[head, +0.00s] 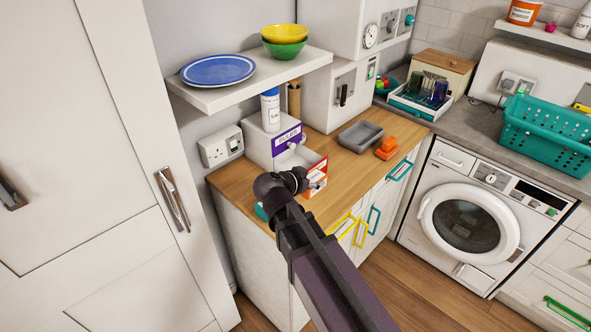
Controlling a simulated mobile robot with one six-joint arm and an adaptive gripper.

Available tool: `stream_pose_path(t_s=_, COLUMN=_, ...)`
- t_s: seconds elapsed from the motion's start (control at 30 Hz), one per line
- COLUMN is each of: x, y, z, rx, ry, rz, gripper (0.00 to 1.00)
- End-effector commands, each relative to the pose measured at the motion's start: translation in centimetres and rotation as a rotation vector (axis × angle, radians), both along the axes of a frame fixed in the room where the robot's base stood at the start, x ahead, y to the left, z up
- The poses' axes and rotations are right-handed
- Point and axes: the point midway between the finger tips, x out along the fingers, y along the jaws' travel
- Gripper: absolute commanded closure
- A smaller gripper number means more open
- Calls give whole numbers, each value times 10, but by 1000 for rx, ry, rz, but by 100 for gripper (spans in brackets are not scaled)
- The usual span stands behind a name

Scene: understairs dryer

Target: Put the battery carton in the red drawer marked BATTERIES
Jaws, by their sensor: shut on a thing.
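The red drawer (314,171) is in the low cabinet on the wooden counter, under the purple drawer marked BULBS (288,138). It stands pulled out, with part of its pale inside showing. Its front carries a white marking, too small to read. My dark wrist (271,188) is just left of and in front of the red drawer. My gripper's fingers are hidden behind my wrist and arm, so I cannot see what they hold. A small teal patch (261,212) shows at the left edge of my arm; I cannot tell what it is. I cannot make out the battery carton.
A grey tray (360,137) and an orange object (387,148) lie on the counter (345,165) to the right. A shelf (250,77) with a blue plate and bowls overhangs the cabinet. A spray can (270,109) stands on the cabinet. A yellow-handled drawer below appears open.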

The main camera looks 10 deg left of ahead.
Motion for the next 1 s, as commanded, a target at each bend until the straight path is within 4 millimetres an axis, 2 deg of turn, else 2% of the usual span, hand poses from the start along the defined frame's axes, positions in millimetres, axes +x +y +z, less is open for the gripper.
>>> stream_pose_path(t_s=0.17, x=3, y=6, z=0, rx=0, ry=-1, rz=7, gripper=92)
stream_pose_path(t_s=0.27, x=11, y=10, z=-1, rx=-1, ry=-1, rz=8, gripper=92)
stream_pose_path(t_s=0.47, x=42, y=19, z=-5, rx=-1, ry=0, rz=9, gripper=92)
stream_pose_path(t_s=0.8, x=105, y=34, z=-11, rx=0, ry=0, rz=10, gripper=92)
stream_pose_path(t_s=1.0, x=133, y=40, z=-13, rx=0, ry=0, rz=10, gripper=92)
